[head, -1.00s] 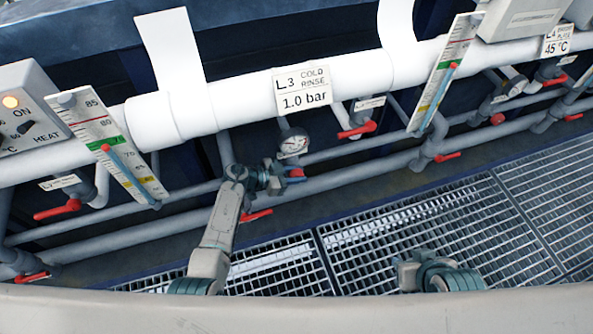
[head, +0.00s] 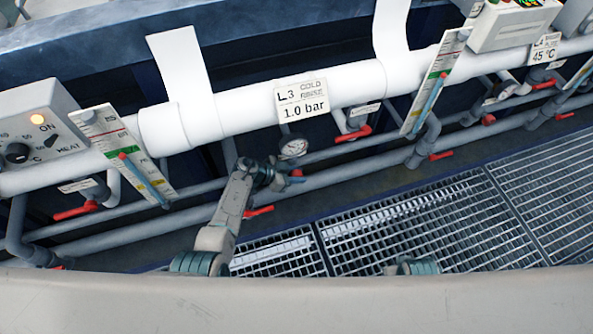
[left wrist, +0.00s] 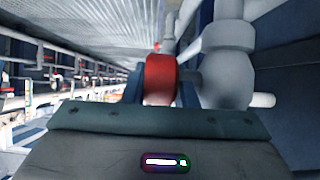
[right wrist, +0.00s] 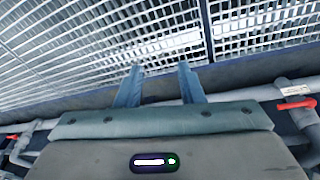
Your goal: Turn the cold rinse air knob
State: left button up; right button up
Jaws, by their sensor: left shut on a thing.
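The cold rinse sign (head: 302,99) reads L3, 1.0 bar, and hangs on the white pipe. Below it is a small round gauge (head: 293,148). The red knob (head: 297,173) sits under the gauge, partly hidden by my left gripper (head: 287,181). In the left wrist view the red knob (left wrist: 160,78) is close up between my jaws, beside a grey valve body (left wrist: 228,70). My left gripper is shut on it. My right gripper (right wrist: 160,88) is open and empty, above the floor grating; in the head view only part of that arm shows at the bottom.
Red lever handles (head: 258,211) sit on the grey pipes nearby. Sloping scale gauges (head: 125,155) stand left and right of the sign. A control box (head: 38,125) with a lit lamp is at the far left. Metal grating (head: 420,225) covers the floor at right.

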pick_arm(q)
jog(key=shift+y+p, duration=0.3)
jog(key=shift+p, duration=0.2)
pick_arm(e)
jog(key=shift+s+d+f, duration=0.1)
jog(key=shift+s+f, duration=0.15)
jog(key=shift+f, duration=0.5)
jog(key=shift+s+d+f, duration=0.1)
jog(key=shift+s+f, duration=0.2)
jog(key=shift+f, duration=0.45)
jog(key=shift+s+f, duration=0.25)
jog(key=shift+f, duration=0.5)
pick_arm(q)
jog(key=o, duration=0.7)
pick_arm(e)
jog(key=shift+r, duration=0.1)
